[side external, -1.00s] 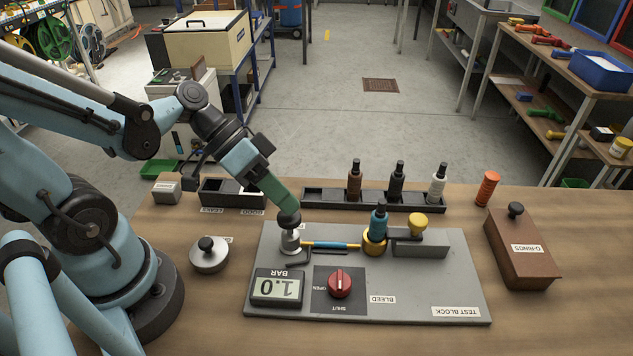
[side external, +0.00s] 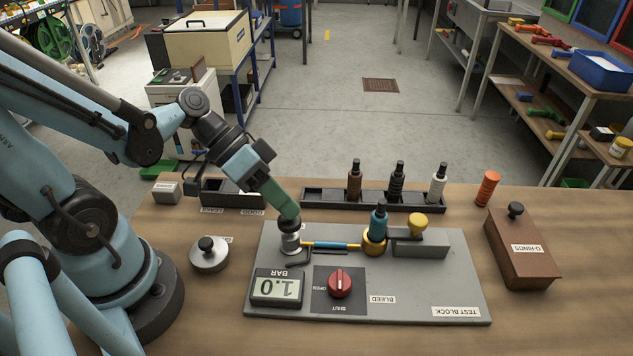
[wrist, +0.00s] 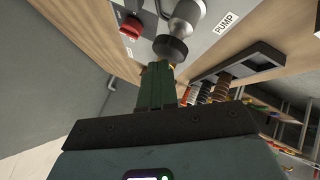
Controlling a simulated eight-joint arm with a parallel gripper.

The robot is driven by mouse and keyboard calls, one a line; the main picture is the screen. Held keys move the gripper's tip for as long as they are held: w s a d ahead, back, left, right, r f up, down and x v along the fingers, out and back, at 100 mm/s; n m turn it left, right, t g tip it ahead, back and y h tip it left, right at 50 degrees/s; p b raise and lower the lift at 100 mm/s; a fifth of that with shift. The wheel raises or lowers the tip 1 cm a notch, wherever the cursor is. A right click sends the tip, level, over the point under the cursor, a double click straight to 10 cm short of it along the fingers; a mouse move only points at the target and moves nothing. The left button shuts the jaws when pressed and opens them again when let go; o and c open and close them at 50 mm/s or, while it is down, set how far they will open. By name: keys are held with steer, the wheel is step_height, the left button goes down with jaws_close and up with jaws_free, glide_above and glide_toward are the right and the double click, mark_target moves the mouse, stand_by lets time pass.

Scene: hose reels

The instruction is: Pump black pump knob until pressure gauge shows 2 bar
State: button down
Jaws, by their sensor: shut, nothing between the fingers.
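The black pump knob (side external: 289,224) sits on top of the silver pump body (side external: 291,243) on the grey test block (side external: 440,285). My gripper (side external: 287,212) is shut and empty, its green fingers pointing down onto the knob. In the wrist view the black knob (wrist: 170,48) lies right at the fingertips; whether they touch it I cannot tell. The knob stands low, close above the silver body. The pressure gauge (side external: 277,288), upside down in the side view, reads 1.0 BAR. The red bleed knob (side external: 340,283) sits beside the gauge, between OPEN and SHUT labels.
A teal nozzle (side external: 379,222) stands in a brass fitting by a yellow knob (side external: 417,222). A black rack (side external: 320,199) with several nozzles is behind the block. A round lidded pot (side external: 209,255) is at left, a brown O-RINGS box (side external: 522,250) at right.

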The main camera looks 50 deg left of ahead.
steer(key=shift+f, duration=0.6)
stand_by(0.6)
steer(key=shift+r, duration=1.7)
steer(key=shift+r, duration=2.5)
